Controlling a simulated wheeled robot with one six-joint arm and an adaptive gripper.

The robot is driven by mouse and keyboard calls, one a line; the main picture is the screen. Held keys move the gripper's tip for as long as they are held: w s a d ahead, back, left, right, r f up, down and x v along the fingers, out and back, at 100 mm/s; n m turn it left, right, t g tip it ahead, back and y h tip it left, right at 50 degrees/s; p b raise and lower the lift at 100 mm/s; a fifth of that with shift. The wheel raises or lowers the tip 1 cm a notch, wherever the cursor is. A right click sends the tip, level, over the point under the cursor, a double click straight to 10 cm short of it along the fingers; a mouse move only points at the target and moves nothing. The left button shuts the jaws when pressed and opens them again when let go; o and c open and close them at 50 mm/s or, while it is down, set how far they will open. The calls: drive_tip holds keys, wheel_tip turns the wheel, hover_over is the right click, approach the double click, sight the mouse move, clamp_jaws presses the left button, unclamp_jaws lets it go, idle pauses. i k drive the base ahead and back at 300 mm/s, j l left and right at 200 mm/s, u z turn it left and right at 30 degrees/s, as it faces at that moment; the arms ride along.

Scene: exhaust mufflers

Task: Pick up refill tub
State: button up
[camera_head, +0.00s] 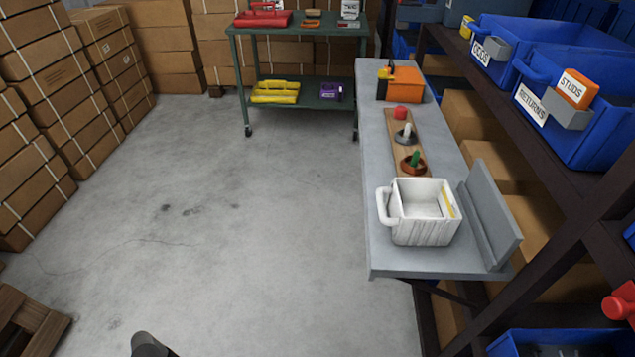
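A white tub (424,226), which looks like the refill tub, stands upright near the front end of a narrow grey shelf (390,262). It has an open top, a loop handle on its left side and a yellow strip inside its right wall. No contents can be made out in it. A grey upright plate stands close to its right. My gripper cannot be made out; only a small dark rounded part shows at the bottom edge, and I cannot tell what it is.
Behind the tub, a wooden board (397,127) holds small pots and a red piece. An orange box (405,82) stands farther back. Blue bins (587,140) line the right rack. A green cart (296,28) stands at the back, stacked cartons (45,75) at left. The concrete floor between is clear.

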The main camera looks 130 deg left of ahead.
sight(423, 212)
drive_tip(key=u, duration=0.45)
drive_tip(key=k+j+u, duration=0.1)
drive_tip(key=u, duration=0.75)
drive_tip(key=j+u, duration=0.1)
drive_tip(key=u, duration=0.8)
drive_tip(key=l+u, duration=0.2)
drive_tip(key=u, duration=0.2)
drive_tip(key=l+u, duration=0.15)
drive_tip(key=u, duration=0.25)
drive_tip(key=k+l+u, duration=0.1)
drive_tip(key=u, duration=0.3)
drive_tip(key=i+j, duration=0.2)
drive_tip(key=j, duration=0.15)
drive_tip(key=i+j, duration=0.2)
drive_tip(key=j, duration=0.2)
